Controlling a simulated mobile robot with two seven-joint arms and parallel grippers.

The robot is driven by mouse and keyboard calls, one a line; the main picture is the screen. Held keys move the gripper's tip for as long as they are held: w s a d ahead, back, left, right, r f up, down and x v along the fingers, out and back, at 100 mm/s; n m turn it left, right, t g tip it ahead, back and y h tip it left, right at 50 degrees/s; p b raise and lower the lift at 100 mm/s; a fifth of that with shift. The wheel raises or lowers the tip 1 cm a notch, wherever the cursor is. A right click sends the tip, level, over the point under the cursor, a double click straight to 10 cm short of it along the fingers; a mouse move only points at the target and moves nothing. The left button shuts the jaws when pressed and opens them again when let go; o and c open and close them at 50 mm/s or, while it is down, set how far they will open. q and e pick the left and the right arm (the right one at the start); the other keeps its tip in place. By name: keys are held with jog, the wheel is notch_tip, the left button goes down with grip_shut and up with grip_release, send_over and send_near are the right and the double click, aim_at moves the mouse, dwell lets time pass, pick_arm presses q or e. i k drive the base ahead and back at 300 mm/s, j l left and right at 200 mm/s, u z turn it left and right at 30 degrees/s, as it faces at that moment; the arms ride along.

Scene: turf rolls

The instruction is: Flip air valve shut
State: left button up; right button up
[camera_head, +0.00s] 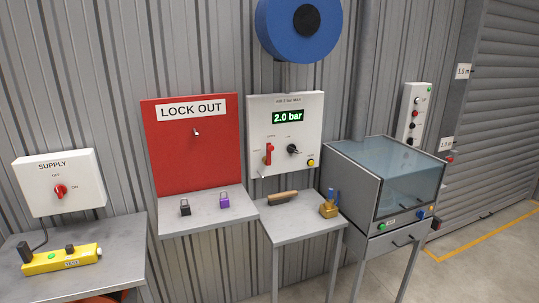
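A white air panel (255,110) hangs on the corrugated wall, with a lit green display reading 2.0 bar. A red valve lever (268,153) sits at its lower left and stands about upright; its small labels are too small to read. A black knob (292,149) and a yellow button (310,162) are to the right of the lever. Neither of my grippers shows in the head view, and nothing touches the lever.
A red LOCK OUT board (165,140) stands left of the panel, over a shelf with black (185,207) and purple (223,201) padlocks. Below the panel, a table (283,230) holds a wooden-handled tool (283,197) and brass item (328,210). A glass-topped cabinet (385,170) is at right.

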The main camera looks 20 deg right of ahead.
aim_at(270, 147)
jog(key=l+u, duration=0.15)
jog(key=u, duration=0.5)
jog(key=l+u, duration=0.3)
jog(key=l, duration=0.2)
jog(key=k+l+u, duration=0.1)
jog(key=l+u, duration=0.2)
jog(key=l, duration=0.25)
jog(key=k+l, duration=0.1)
jog(key=l, duration=0.4)
jog(key=k+l+u, duration=0.1)
jog(key=l, duration=0.4)
